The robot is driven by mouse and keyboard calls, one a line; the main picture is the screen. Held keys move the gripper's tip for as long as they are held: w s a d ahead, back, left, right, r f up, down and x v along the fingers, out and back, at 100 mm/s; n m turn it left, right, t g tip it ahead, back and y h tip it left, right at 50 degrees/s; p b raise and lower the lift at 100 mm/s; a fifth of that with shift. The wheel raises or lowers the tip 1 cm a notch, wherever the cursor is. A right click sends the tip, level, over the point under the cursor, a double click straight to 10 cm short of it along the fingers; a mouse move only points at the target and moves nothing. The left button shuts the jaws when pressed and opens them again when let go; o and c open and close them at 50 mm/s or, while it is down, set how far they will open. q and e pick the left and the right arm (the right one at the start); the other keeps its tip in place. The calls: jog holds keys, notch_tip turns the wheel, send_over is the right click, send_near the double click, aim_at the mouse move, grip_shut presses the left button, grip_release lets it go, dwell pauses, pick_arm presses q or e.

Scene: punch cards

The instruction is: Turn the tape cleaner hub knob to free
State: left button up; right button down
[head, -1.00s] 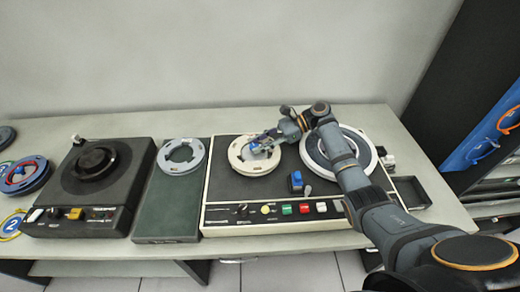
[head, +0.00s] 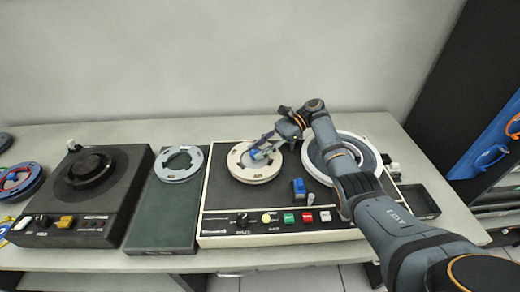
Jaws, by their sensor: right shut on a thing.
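The tape cleaner (head: 222,200) is a dark-topped machine with a cream front at the centre of the bench. A cream reel (head: 240,173) lies on its left hub. My right gripper (head: 262,153) reaches in from the right over this reel's centre and is shut on the hub knob (head: 256,154), a small blue piece. The fingers hide part of the knob, and its marking is too small to read. A white-rimmed reel (head: 371,153) sits on the right hub, partly behind my right arm. My left gripper is not in view.
A green pad (head: 165,215) with a grey ring (head: 179,164) lies left of the cleaner. Further left stands a dark machine (head: 120,200) with a round platter. A small blue block (head: 298,187) stands on the cleaner's deck. A dark tray (head: 420,201) is at the right.

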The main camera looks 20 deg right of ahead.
jog(key=c, duration=1)
grip_release()
jog(key=shift+f, duration=0.15)
jog(key=v, duration=0.7)
jog(key=shift+d, duration=0.2)
